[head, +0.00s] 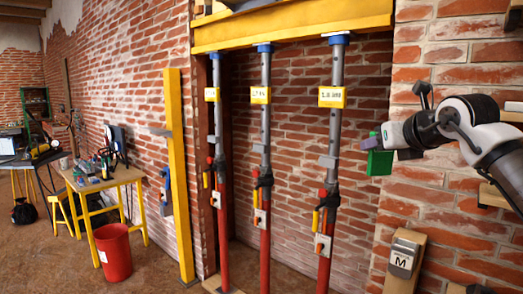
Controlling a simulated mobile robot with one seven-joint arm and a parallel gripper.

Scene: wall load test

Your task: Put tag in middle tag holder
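My gripper (390,145) is raised at the right, in front of the brick wall and right of the props. It appears shut on a small green block-like tag (380,163); the fingers are small and partly hidden. Three red and grey props stand in the wall opening. The middle prop (265,130) carries a yellow-framed white label (261,95) and a small grey plate (262,160) below it, which may be the middle tag holder. The left prop (219,130) and right prop (334,135) carry similar labels and plates. The green tag is apart from all of them.
A yellow beam (290,28) rests across the prop tops. A yellow post (179,170) stands left of the opening. A box marked M (403,258) is on a wooden post at lower right. A tool table (105,180) and red bucket (113,255) stand left.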

